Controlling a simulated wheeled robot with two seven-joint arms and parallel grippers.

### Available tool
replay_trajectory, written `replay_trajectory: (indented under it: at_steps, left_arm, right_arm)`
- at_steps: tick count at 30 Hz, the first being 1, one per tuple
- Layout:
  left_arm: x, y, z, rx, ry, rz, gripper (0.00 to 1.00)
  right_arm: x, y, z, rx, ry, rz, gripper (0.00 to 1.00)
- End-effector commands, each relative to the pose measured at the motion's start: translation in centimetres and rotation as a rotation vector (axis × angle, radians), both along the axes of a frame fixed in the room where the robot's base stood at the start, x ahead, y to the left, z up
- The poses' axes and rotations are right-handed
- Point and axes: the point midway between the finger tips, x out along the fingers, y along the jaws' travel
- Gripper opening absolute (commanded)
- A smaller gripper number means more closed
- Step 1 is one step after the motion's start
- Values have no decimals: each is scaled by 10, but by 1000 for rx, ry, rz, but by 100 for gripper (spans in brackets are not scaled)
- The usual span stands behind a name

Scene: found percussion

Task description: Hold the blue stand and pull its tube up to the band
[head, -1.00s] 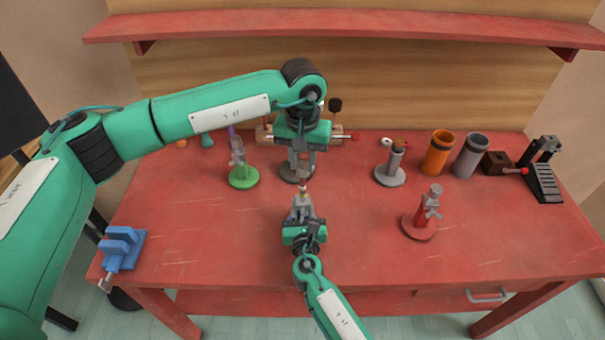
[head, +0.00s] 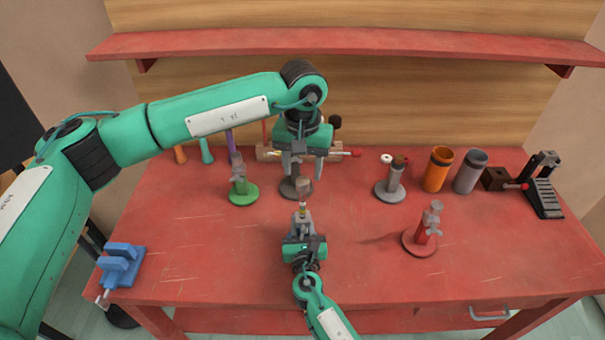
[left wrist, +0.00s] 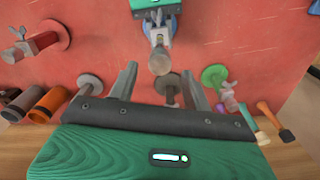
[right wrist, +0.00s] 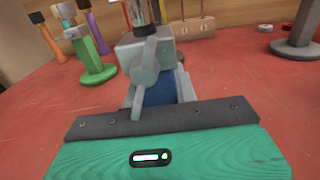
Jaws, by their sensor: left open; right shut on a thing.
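The blue stand shows as a blue column (right wrist: 160,92) below a grey collar with a wing screw (right wrist: 146,62) in the right wrist view. My right gripper (head: 303,232) is shut on it at the table's front middle. Its tube rises upright from the collar, with a yellowish part (head: 303,207) below a grey-brown round cap (head: 304,187). My left gripper (head: 301,174) points down behind and above the cap, open and empty. In the left wrist view the cap (left wrist: 160,61) lies beyond the fingertips, apart from them.
A green stand (head: 243,195) stands left, a red stand (head: 420,242) right, and a grey stand (head: 390,190) back right. A dark base (head: 296,188) is just behind the cap. Orange (head: 438,170) and grey cups (head: 470,172) stand at the back. A blue vise (head: 121,266) sits front left.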

Motion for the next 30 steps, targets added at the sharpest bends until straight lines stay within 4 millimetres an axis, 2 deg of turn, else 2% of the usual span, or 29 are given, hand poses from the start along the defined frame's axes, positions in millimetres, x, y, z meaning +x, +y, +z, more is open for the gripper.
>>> replay_trajectory:
  at_steps: [1,6,12,18,28,29,30]
  left_arm:
    - [1,0,13,-1,-6,0,49]
    - [1,0,49,-1,-4,0,49]
    - [1,0,80,0,-2,1,49]
    - [0,0,92,-1,0,0,49]
    - [0,0,92,0,0,0,49]
    - [0,0,91,0,0,0,49]
    - [0,0,91,0,0,0,49]
  right_arm:
    - [0,0,0,-1,1,0,0]
    - [0,0,0,-1,1,0,0]
    - [0,0,0,-1,1,0,0]
    - [0,0,0,-1,1,0,0]
    - [0,0,0,0,0,0,0]
    - [0,0,0,0,0,0,33]
    - [0,0,0,0,0,0,41]
